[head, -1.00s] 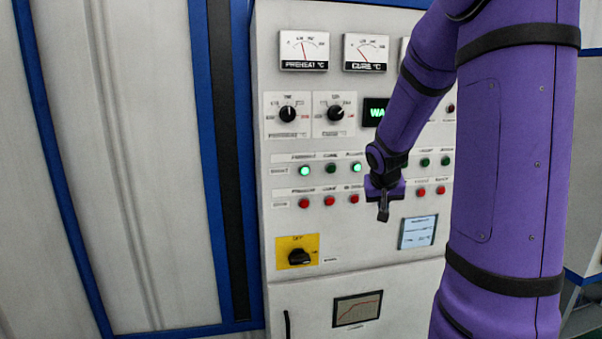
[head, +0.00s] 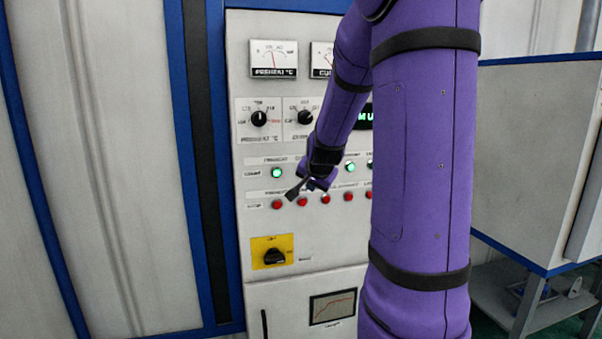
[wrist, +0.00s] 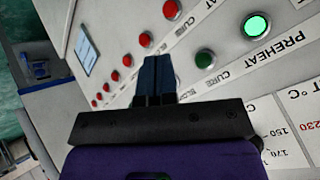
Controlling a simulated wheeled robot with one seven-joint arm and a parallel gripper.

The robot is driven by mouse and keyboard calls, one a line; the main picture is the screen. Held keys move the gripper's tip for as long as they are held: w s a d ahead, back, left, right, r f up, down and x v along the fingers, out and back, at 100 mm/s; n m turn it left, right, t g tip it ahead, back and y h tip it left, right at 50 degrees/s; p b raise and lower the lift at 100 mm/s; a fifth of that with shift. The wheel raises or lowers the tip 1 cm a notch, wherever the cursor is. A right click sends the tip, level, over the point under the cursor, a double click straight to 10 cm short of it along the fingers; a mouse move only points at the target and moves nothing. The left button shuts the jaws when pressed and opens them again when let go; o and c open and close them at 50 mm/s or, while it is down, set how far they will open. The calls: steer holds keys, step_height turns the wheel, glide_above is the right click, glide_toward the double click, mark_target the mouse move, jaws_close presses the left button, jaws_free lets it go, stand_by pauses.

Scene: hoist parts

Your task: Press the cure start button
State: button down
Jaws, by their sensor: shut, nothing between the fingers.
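The cure start button (wrist: 205,59) is a dark green, unlit round button above the word CURE in the wrist view. In the head view my wrist and gripper hide it. The preheat start button (head: 277,172) beside it is lit green; it also shows in the wrist view (wrist: 256,26). My gripper (head: 292,193) is shut and empty, in front of the panel near the left end of the button rows. In the wrist view its closed fingertips (wrist: 160,60) show left of the cure start button, apart from it in the picture. I cannot tell their distance from the panel.
A row of red stop buttons (head: 326,198) runs below the green row. Dials (head: 259,118) and meters (head: 274,59) sit above. A black rotary switch (head: 275,257) on a yellow plate is below. A grey cabinet (head: 535,150) stands to the right.

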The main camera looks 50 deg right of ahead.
steer(key=w+d, duration=0.4)
steer(key=w, duration=0.3)
steer(key=shift+w+d, duration=0.25)
steer(key=shift+d, duration=0.1)
steer(key=shift+w, duration=0.1)
stand_by(1.9)
steer(key=shift+w+d, duration=0.2)
steer(key=shift+w, duration=0.05)
steer(key=shift+w+d, duration=0.25)
steer(key=shift+w, duration=0.1)
stand_by(0.9)
steer(key=shift+s+a, duration=0.1)
steer(key=shift+s, duration=0.05)
stand_by(0.3)
steer(key=shift+s+a, duration=0.35)
steer(key=shift+s, duration=0.25)
steer(key=shift+s+a, duration=0.45)
steer(key=shift+s, duration=0.25)
steer(key=shift+s+a, duration=0.4)
steer(key=shift+s, duration=0.3)
steer(key=shift+s+a, duration=0.45)
steer(key=shift+s, duration=0.25)
